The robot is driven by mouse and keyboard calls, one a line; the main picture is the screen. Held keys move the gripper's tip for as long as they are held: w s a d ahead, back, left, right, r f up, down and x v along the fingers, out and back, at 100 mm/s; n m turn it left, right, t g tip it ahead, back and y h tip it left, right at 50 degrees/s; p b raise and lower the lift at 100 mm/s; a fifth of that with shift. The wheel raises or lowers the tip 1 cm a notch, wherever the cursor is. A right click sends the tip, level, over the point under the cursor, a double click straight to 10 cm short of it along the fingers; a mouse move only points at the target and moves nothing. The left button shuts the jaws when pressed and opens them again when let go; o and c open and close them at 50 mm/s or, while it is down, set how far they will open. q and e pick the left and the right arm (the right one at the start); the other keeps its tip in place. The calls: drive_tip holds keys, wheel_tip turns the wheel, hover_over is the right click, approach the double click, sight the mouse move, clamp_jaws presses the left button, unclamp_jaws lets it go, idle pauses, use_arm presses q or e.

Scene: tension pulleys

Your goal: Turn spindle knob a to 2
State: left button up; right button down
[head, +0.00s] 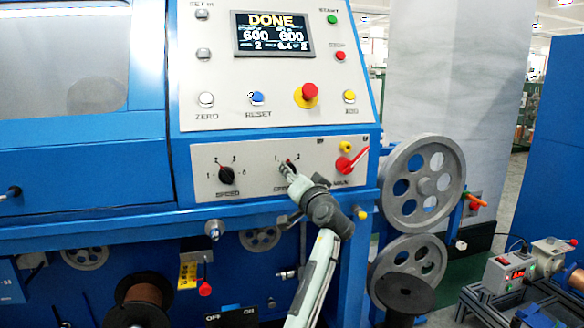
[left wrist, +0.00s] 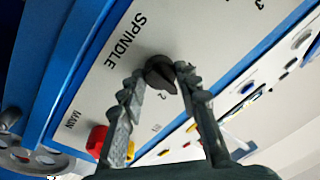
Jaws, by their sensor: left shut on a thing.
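The spindle knob (left wrist: 160,72) is small and black, on the light panel, beside the word SPINDLE in the left wrist view. The two fingers of my left gripper (left wrist: 159,78) are shut on it from both sides. In the head view, my left gripper (head: 288,170) reaches up from below to the middle of the lower panel and covers most of this knob (head: 292,165) and part of its label. A number 1 shows at the knob's upper left; a 2 shows beside it in the wrist view. The exact pointer direction is hard to tell. My right gripper is not in view.
A black SPEED knob (head: 226,174) sits to the left on the same panel. A red MAIN switch (head: 346,164) and a yellow button (head: 345,147) are close on the right. The screen (head: 273,34) above reads DONE. Grey pulleys (head: 422,181) stand at the right.

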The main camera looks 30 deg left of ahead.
use_arm(q)
drive_tip(key=shift+f+m+t+p, duration=0.15)
drive_tip(key=shift+m+p, duration=0.3)
drive_tip(key=shift+m, duration=1.7)
drive_tip(key=shift+r+m+t+p, duration=0.15)
drive_tip(key=shift+m+p, duration=0.25)
drive_tip(key=shift+m, duration=1.75)
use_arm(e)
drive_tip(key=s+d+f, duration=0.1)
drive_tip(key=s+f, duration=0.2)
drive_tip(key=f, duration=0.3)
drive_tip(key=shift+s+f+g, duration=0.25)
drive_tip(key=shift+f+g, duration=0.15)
use_arm(q)
drive_tip(key=shift+f, duration=0.1)
drive_tip(key=o, duration=1.2)
drive_tip(key=shift+c, duration=0.2)
drive_tip(key=r+v, duration=0.1)
drive_tip(key=v, duration=1.1)
drive_tip(key=shift+s+f, duration=0.15)
drive_tip(key=shift+f, duration=0.3)
